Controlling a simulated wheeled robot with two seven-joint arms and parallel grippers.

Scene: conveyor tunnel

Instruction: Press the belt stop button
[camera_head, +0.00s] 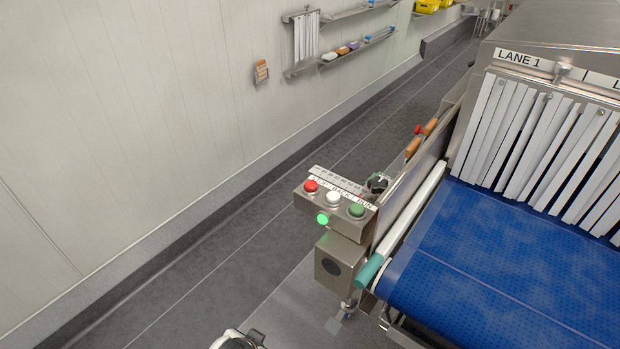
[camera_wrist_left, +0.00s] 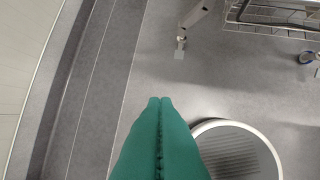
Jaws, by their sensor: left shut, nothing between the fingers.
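The red button (camera_head: 311,186) is the leftmost of three on a steel control box (camera_head: 335,212) at the near left corner of the conveyor. A white button (camera_head: 333,198) is in the middle and a green button (camera_head: 356,211) is at the right. A label strip (camera_head: 342,191) with dark lettering runs behind them. A green lamp (camera_head: 322,219) glows on the box's front face. My left gripper (camera_wrist_left: 160,101) shows in the left wrist view, its green fingers shut and empty above the floor. No button shows there. My right gripper is not in view.
The blue belt (camera_head: 490,275) runs under white strip curtains (camera_head: 535,140) marked LANE 1. A white side rail with a teal end (camera_head: 369,270) borders it. Wall shelves (camera_head: 340,55) stand at the back. The floor left of the box is clear.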

